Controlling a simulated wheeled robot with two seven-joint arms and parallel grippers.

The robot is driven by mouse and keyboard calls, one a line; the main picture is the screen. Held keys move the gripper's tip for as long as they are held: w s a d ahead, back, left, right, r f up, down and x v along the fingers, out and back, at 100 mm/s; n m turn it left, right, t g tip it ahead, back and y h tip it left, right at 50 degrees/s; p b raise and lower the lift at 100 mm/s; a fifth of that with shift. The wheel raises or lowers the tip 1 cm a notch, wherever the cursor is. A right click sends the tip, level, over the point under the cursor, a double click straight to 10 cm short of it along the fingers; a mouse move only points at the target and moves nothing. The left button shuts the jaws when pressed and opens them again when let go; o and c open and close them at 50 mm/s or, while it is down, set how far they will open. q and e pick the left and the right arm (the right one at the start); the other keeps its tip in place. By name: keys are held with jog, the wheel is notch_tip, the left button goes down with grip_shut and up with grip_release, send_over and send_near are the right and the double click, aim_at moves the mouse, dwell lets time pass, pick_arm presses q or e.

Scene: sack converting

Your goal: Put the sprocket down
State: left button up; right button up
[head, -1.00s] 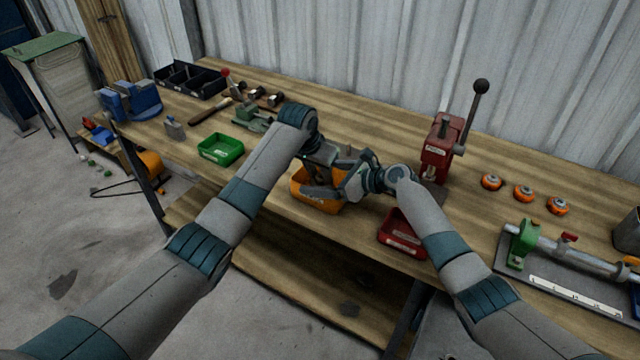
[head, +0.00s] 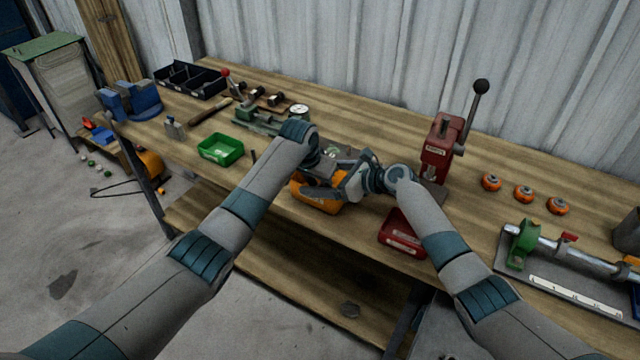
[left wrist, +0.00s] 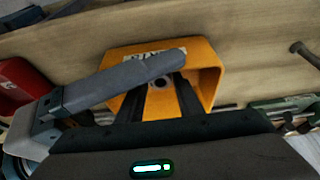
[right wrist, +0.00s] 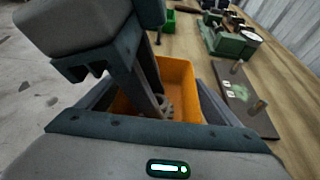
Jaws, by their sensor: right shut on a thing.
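The sprocket (right wrist: 166,104) is a small grey toothed piece, partly hidden, seen over the orange bin (right wrist: 178,72) in the right wrist view. My right gripper (head: 352,188) is shut on it, at the right side of the bin. My left gripper (left wrist: 161,92) is over the same orange bin, which also shows in the head view (head: 318,205). Its two dark fingers stand apart, and a dark round part shows between them. The two grippers are close together and overlap in the views. Whether the sprocket touches the bin cannot be told.
A green bin (head: 221,149) stands to the left and a red bin (head: 402,234) to the right along the bench front. A red lever press (head: 437,150) stands behind the right arm. A dark plate with pegs (right wrist: 243,98) lies beyond the orange bin.

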pick_arm(q)
jog(key=shift+o, duration=0.9)
jog(key=shift+r, duration=0.1)
jog(key=shift+r, duration=0.15)
jog(key=v, duration=1.2)
pick_arm(e)
jog(key=o, duration=1)
jog(key=shift+s+d+r, duration=0.1)
